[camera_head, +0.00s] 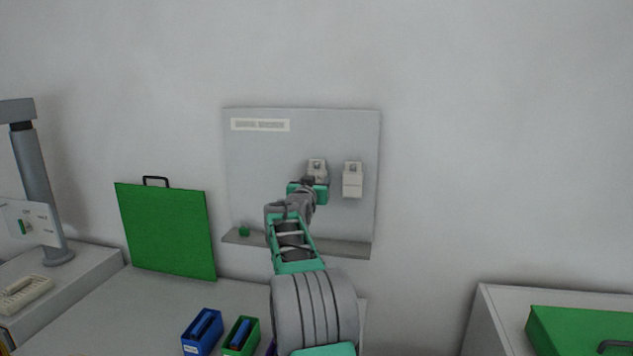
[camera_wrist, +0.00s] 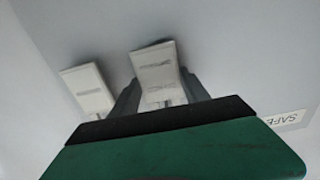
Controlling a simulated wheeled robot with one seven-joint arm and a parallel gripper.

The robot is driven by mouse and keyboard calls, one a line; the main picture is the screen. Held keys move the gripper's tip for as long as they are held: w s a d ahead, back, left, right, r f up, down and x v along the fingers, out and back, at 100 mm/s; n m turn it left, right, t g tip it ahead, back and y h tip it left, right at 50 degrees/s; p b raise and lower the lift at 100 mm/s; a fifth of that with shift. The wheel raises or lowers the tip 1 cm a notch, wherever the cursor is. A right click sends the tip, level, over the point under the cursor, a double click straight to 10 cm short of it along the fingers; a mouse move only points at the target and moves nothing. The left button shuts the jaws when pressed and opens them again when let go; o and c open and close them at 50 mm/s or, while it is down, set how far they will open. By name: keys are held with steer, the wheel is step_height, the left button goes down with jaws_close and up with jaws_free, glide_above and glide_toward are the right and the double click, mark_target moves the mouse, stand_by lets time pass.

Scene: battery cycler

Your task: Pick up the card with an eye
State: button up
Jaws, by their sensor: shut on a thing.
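Two pale cards hang side by side on a grey wall board, the left card (camera_head: 317,166) and the right card (camera_head: 352,180). Each has a small dark mark near its top in the head view; I cannot tell whether either mark is an eye. My gripper (camera_head: 312,182) is at the lower part of the left card and partly hides it. In the wrist view my gripper (camera_wrist: 162,97) has a finger on each side of the lower end of this card (camera_wrist: 155,68) and is shut on it. The other card (camera_wrist: 88,89) is outside the fingers, to the left.
A green panel (camera_head: 168,232) leans at left. Blue (camera_head: 203,333) and green (camera_head: 241,337) bins stand on the bench.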

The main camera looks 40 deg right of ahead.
steer(key=shift+b, duration=0.4)
steer(key=b+v, duration=0.7)
steer(key=v, duration=1.1)
steer(key=shift+r, duration=0.25)
